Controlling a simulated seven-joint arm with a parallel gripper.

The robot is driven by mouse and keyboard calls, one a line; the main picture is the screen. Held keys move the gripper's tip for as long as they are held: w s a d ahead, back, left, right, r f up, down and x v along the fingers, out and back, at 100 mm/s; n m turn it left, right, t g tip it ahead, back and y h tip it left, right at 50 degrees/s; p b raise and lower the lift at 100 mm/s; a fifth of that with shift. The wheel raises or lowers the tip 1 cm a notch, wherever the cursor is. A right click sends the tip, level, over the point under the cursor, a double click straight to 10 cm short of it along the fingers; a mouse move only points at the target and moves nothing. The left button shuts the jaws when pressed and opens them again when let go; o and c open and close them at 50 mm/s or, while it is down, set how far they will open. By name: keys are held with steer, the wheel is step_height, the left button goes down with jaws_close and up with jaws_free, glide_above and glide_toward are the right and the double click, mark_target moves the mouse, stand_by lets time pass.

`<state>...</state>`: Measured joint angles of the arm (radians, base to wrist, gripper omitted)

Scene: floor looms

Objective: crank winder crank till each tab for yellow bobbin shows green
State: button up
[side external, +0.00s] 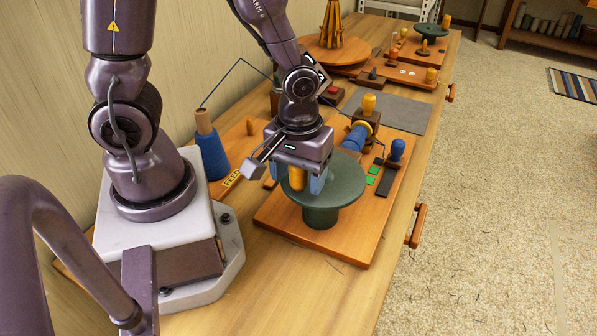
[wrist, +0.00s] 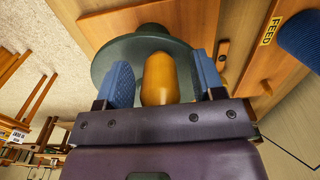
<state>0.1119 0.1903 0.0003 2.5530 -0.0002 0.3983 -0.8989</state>
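The winder crank is a dark green disc (side external: 345,188) on an orange-brown wooden board (side external: 345,245), with an upright orange-yellow handle (wrist: 158,80). My gripper (side external: 298,182) is lowered over the handle near the disc's left side. In the wrist view its blue fingers stand either side of the handle, with visible gaps, so it is open. Two tabs show green, a rear one (side external: 374,170) and a front one (side external: 371,180), beside a dark strip (side external: 384,183).
A blue thread cone (side external: 211,152) stands left, near a FEED label (side external: 232,178). A blue-topped peg (side external: 397,150) and a yellow knob (side external: 369,103) stand behind the disc. A grey mat (side external: 400,110) lies clear beyond.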

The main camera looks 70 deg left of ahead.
steer(key=shift+r, duration=3.55)
